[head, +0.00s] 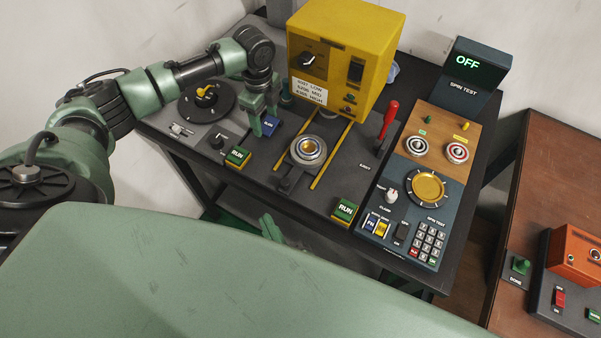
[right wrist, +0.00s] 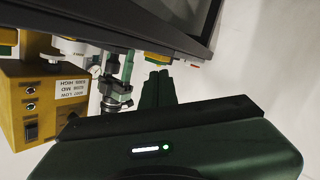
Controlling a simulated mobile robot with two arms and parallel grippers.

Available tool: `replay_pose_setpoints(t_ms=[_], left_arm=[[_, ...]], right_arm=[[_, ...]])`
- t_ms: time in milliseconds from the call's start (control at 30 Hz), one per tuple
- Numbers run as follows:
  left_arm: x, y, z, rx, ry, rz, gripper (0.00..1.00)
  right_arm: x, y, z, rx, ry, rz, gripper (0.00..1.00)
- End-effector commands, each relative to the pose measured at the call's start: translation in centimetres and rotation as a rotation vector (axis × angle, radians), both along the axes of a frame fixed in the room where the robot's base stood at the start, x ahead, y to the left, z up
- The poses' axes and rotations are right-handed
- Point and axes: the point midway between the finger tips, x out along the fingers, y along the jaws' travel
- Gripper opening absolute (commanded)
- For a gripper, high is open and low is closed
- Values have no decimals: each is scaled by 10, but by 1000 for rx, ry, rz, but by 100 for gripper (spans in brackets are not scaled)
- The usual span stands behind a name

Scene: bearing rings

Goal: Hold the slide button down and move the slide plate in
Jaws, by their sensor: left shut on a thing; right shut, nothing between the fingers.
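The slide plate carries a metal ring with a gold centre (head: 308,149) and sits between two yellow rails in front of the yellow machine. Its dark handle (head: 286,181) points toward the table's front edge. The blue button (head: 270,126) is left of the rails, its label too small to read surely. My left gripper (head: 262,117) reaches down at this button, its fingers closed around or against it; the exact contact is partly hidden. My right gripper (head: 271,229) is shut and empty, below the table's front edge; its fingers also show in the right wrist view (right wrist: 157,88).
The yellow machine (head: 342,55) stands behind the rails. Green RUN buttons (head: 238,157) (head: 345,211) are near the front edge. A red lever (head: 388,118) and the spin test panel (head: 428,190) are to the right. A black dial (head: 206,99) is at the left.

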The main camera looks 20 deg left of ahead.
Motion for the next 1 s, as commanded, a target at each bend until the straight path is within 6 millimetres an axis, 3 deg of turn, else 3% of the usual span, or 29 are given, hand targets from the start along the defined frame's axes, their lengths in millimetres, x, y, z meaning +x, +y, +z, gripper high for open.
replay_pose_setpoints(t_ms=[33, 133, 333, 467, 700, 833, 1000], left_arm=[[-5, -1, -4, -1, 16, -3, 16], [-5, -1, -4, -1, 16, -3, 16], [-5, -1, -4, -1, 15, -3, 16], [-5, -1, -4, -1, 15, -3, 16], [-5, -1, -4, -1, 15, -3, 16], [-5, -1, -4, -1, 15, -3, 16], [-5, -1, -4, 0, 15, -3, 16]], right_arm=[[-2, 15, 1, -112, -77, 61, 0], [-10, 36, -3, -377, -249, 183, 0], [-11, 45, -6, -906, -613, 383, 0], [-2, 34, 2, -1255, -834, 480, 0], [16, -4, 36, -1824, -1092, 580, 0], [21, -21, 53, -2015, -1138, 603, 0], [24, -31, 61, -2123, -1151, 617, 0]])
